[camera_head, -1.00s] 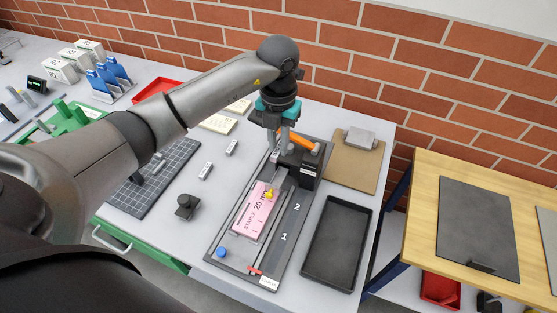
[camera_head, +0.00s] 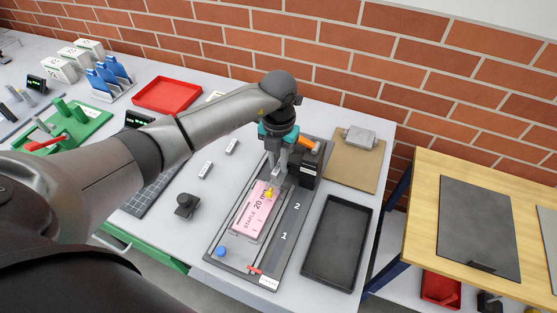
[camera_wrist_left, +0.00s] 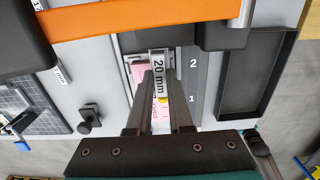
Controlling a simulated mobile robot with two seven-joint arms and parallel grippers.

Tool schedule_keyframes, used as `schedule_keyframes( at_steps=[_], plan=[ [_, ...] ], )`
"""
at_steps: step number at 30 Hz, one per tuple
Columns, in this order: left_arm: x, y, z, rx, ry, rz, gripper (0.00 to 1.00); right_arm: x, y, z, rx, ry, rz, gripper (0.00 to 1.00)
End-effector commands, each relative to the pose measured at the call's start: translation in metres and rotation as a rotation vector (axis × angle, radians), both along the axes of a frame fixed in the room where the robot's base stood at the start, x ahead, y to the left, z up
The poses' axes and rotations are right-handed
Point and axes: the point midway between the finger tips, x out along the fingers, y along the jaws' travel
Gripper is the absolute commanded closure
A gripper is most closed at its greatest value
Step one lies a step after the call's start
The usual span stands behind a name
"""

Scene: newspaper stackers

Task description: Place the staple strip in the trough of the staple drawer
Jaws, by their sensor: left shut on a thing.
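My left gripper (camera_head: 278,179) points down in front of the black stapler (camera_head: 305,168) with the orange lever (camera_head: 308,144). The strip lies lengthwise over the area of the staple drawer, by the stapler's front. The fingers hide much of the drawer and its trough, so I cannot tell whether the strip touches it. A pink card (camera_head: 252,216) reading "STAPLE 20 mm" lies on the dark base plate (camera_head: 284,250). My right gripper is out of view.
Two small labelled strips (camera_head: 205,170) (camera_head: 232,146) lie left of the base plate, near a black knob (camera_head: 186,205). A black tray (camera_head: 337,245) stands to the right.

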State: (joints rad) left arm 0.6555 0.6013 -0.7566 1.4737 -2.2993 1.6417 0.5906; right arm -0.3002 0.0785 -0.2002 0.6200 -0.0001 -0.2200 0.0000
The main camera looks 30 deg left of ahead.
Motion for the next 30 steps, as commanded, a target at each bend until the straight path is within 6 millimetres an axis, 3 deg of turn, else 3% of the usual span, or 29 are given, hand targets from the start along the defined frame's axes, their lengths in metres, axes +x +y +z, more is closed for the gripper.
schedule_keyframes(
  at_steps=[9, 10, 18, 30],
  plan=[
    [0.0, 0.0, -0.007, 0.0, -0.001, 0.001, 1.0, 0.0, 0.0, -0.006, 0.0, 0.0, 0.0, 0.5],
    [0.0, 0.0, -0.007, 0.0, 0.0, 0.001, 0.79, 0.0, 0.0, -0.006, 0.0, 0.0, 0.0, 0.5],
    [0.0, 0.0, -0.007, 0.0, 0.0, 0.001, 0.51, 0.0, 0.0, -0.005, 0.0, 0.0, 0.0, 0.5],
    [0.0, 0.0, 0.004, -0.001, 0.001, 0.001, 0.51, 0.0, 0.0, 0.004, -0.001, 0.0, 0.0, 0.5]
  ],
)
